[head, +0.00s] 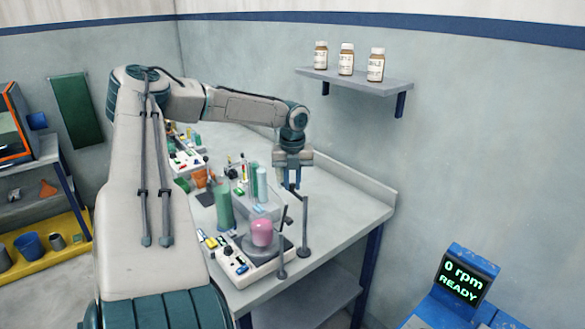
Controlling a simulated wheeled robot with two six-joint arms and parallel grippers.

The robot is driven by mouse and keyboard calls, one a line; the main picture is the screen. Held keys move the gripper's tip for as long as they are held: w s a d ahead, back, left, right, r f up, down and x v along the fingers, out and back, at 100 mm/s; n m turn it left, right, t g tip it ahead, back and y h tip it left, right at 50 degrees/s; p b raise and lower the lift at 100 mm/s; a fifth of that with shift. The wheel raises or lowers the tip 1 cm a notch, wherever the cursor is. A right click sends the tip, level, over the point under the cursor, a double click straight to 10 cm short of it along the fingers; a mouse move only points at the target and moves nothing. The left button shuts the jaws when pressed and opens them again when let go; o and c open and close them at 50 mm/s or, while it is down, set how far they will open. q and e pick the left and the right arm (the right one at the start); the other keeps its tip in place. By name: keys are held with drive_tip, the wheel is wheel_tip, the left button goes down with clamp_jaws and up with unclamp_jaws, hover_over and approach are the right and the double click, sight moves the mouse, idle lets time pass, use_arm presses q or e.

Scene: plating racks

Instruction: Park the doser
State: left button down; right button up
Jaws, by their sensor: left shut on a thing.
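My left gripper (293,177) is shut above the right part of the bench, pointing down. It holds a small dark piece, seemingly the handle of the doser (296,193), which appears to join the top of a dark post (304,228) on a round foot. The doser's full shape is too small to tell. A second dark post (282,245) stands to the left and nearer. A vessel with pink content (262,233) sits on a white unit with knobs (236,263), left of the posts. My right gripper is not in view.
A green cylinder (223,204) and several small bottles crowd the bench left of the posts. The bench top (345,205) is clear to the right. A wall shelf (352,80) holds three jars. A screen (465,280) reads "0 rpm READY".

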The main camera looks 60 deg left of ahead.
use_arm(q)
drive_tip(key=shift+a+r, duration=0.1)
drive_tip(key=shift+r, duration=0.05)
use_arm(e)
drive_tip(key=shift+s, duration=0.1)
use_arm(q)
drive_tip(key=c, duration=1.4)
unclamp_jaws()
drive_tip(key=shift+w, duration=0.1)
drive_tip(key=shift+o, duration=0.3)
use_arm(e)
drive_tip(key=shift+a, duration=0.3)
